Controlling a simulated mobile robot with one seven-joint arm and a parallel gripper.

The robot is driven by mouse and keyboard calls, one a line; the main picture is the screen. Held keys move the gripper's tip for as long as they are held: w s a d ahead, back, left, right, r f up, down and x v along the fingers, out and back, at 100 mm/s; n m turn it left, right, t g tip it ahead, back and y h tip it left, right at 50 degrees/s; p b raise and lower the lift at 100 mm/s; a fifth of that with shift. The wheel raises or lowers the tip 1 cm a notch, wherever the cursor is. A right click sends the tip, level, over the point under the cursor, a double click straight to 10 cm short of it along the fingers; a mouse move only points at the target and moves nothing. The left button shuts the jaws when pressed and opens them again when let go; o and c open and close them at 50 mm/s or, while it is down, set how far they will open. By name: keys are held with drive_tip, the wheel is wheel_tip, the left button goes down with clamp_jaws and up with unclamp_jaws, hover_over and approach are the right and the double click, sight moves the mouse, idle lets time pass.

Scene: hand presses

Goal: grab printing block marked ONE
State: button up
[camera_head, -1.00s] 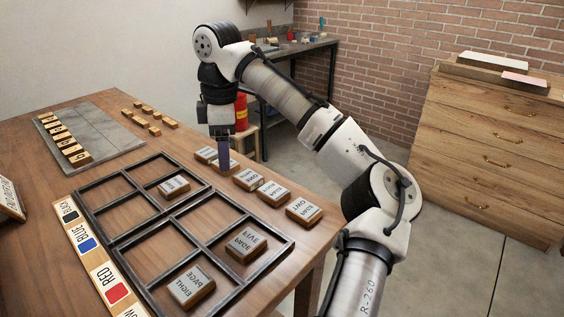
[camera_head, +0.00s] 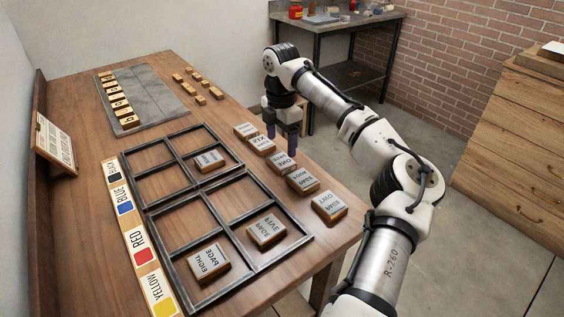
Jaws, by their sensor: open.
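The wooden printing block that appears to be marked ONE (camera_head: 283,163) lies on the table, in the middle of a row of loose blocks right of the black frame. Its lettering is mirrored and small. My gripper (camera_head: 281,142) points down just above and behind this block in the picture. Its two dark fingers are apart and nothing shows between them. I cannot tell how high the fingertips are above the block.
Neighbours are a SIX block (camera_head: 262,146), a block that seems marked FOUR (camera_head: 302,181), and a TWO block (camera_head: 329,208). The black divided frame (camera_head: 196,183) holds several blocks. A grey slab (camera_head: 150,97) and a colour strip (camera_head: 142,255) lie farther left.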

sight(281, 160)
drive_tip(key=shift+f+p, duration=0.45)
drive_tip(key=shift+f, duration=2.45)
drive_tip(key=c, duration=0.8)
drive_tip(key=shift+r, duration=0.1)
